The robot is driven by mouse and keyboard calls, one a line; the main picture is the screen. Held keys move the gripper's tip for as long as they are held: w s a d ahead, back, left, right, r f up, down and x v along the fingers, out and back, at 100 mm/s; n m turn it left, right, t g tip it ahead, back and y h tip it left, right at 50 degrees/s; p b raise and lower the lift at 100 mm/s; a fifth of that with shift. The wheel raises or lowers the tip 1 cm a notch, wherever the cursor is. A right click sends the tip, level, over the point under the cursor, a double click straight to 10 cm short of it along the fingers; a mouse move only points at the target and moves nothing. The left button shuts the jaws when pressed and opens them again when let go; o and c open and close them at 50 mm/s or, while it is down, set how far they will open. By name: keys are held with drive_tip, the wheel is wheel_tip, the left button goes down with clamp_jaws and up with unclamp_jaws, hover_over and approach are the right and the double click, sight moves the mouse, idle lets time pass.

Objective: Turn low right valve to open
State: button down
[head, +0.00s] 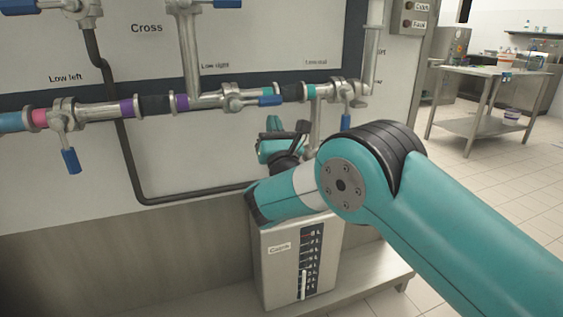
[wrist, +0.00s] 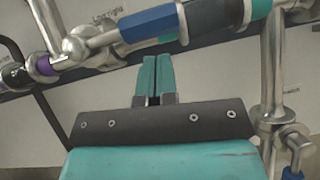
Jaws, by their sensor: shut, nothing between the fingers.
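The low right valve (head: 233,97) sits on the metal pipe under the "Low right" label. Its blue handle (head: 268,100) lies along the pipe and points right. In the wrist view the handle (wrist: 152,22) runs across the upper middle, with the valve's metal lever to its left. My gripper (wrist: 152,60) has its two teal fingers shut together, with nothing between them. The fingertips appear just below the blue handle in the wrist view; I cannot tell whether they touch it. In the head view the gripper is below the pipe, partly hidden by my arm.
Another valve (head: 347,92) to the right has its blue handle hanging down. The low left valve (head: 62,115) also has its handle down. A metal table (head: 480,72) is at the back right.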

drive_tip(key=w+f+b+v, duration=0.1)
drive_tip(key=b+v, duration=1)
drive_tip(key=b, duration=0.6)
drive_tip(key=shift+s+f, duration=0.25)
drive_tip(key=shift+f, duration=0.1)
drive_tip(key=shift+d, duration=0.1)
